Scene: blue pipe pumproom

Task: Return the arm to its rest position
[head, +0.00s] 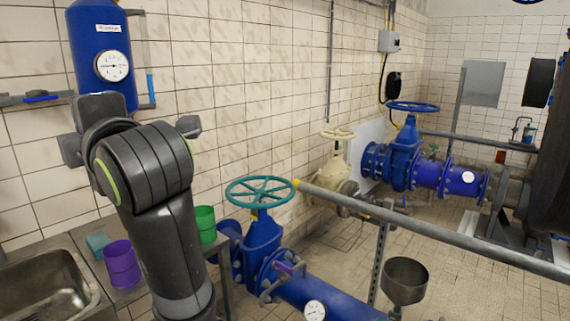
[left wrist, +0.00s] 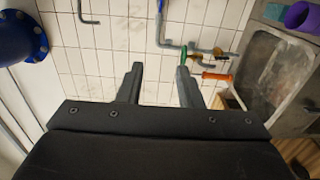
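My left arm (head: 150,180) rises from the lower edge of the head view, folded, with its wrist up near the tiled wall in the picture. Its gripper fingers cannot be made out there. In the left wrist view my left gripper (left wrist: 160,68) shows two dark fingers spread apart with nothing between them. White wall tiles lie beyond the fingers. My right arm and right gripper are not in view.
A sink (head: 48,289) stands at lower left, with a purple cup (head: 122,264) and a green cup (head: 205,225) beside my arm. A blue tank (head: 100,50) hangs behind it. A teal handwheel valve (head: 260,192) and a grey rail (head: 430,230) stand to the right.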

